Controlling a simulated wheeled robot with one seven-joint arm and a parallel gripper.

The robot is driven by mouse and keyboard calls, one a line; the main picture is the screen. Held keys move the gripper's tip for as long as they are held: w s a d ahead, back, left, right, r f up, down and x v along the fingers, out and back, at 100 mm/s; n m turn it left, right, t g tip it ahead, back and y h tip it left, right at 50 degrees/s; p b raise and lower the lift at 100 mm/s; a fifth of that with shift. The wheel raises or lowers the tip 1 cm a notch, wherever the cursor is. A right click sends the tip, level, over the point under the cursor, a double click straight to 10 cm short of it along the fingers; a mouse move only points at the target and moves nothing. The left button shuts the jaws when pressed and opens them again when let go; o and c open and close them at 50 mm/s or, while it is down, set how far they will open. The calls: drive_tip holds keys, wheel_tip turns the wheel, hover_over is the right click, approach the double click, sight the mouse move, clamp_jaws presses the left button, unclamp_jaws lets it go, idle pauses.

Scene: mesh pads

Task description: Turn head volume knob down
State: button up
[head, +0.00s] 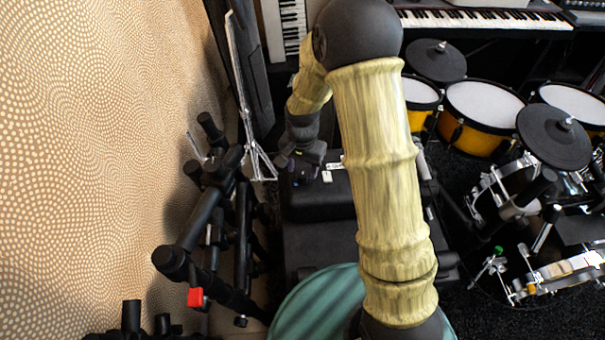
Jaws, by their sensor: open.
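My gripper (297,168) is at the end of my bamboo-textured arm, at the left of the middle in the head view. It is small and dark here, with its fingers open just above or beside the back edge of a black box-like unit (316,203). I cannot tell whether it touches the unit. No volume knob can be made out. A small white item (327,176) shows just right of the gripper. My arm hides part of the unit and the area to its right.
Black stand tubes (208,215) with a red-tipped piece (195,297) stand at the left by the patterned wall (90,150). A silver folded stand (242,90) is behind them. Drums (483,108) and cymbal pads (553,137) crowd the right. A keyboard (480,18) is at the back.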

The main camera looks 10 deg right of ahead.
wheel_tip(320, 180, down, 2)
drive_tip(key=c, duration=1)
drive_tip(key=shift+o, duration=0.2)
